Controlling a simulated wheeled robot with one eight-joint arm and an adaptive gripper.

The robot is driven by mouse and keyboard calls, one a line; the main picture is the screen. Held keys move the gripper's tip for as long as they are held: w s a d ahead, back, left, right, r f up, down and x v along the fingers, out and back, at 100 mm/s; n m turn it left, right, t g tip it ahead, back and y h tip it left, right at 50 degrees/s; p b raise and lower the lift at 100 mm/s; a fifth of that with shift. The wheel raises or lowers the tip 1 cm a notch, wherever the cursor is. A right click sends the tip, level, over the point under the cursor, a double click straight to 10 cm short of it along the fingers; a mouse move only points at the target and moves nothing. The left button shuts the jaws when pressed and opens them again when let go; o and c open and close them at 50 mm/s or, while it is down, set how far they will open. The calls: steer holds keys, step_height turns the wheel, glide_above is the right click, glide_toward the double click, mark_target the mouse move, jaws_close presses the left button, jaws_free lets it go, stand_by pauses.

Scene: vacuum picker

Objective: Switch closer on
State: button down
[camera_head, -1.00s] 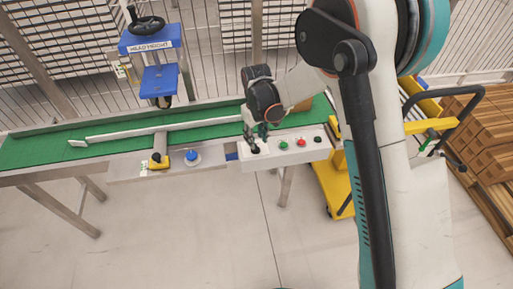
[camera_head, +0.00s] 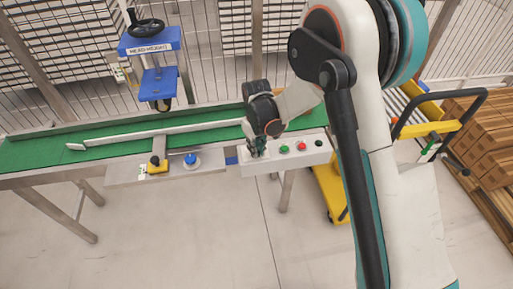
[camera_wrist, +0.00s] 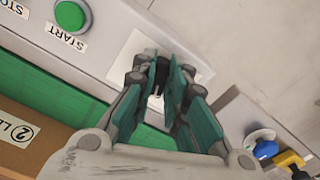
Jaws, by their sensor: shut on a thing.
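The white control box (camera_head: 285,162) stands at the front edge of the conveyor. It bears a green button (camera_head: 284,149), a red button (camera_head: 301,146) and a black knob (camera_head: 318,143). My gripper (camera_head: 258,151) is low over the left end of the box. In the wrist view my gripper (camera_wrist: 166,76) is shut on a small black switch (camera_wrist: 158,72) on a pale plate (camera_wrist: 135,50). The fingers hide most of the switch, so its turn cannot be read. The green button (camera_wrist: 70,15) marked START is beside it.
The green conveyor belt (camera_head: 30,153) runs behind the box. A yellow-based black button (camera_head: 157,165) and a blue button (camera_head: 190,159) are to the left. A blue height stand (camera_head: 155,82) is behind. A cardboard box (camera_wrist: 20,150) lies near my gripper. The front floor is free.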

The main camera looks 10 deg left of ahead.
steer(key=shift+m, duration=0.5)
steer(key=m, duration=0.3)
steer(key=shift+a+m, duration=0.1)
steer(key=shift+m, duration=0.2)
steer(key=shift+s+a+m, duration=0.1)
steer(key=shift+a+m, duration=0.05)
steer(key=shift+m, duration=2.05)
steer(key=c, duration=1.6)
jaws_free()
steer(key=shift+r, duration=0.1)
step_height(320, 180, up, 12)
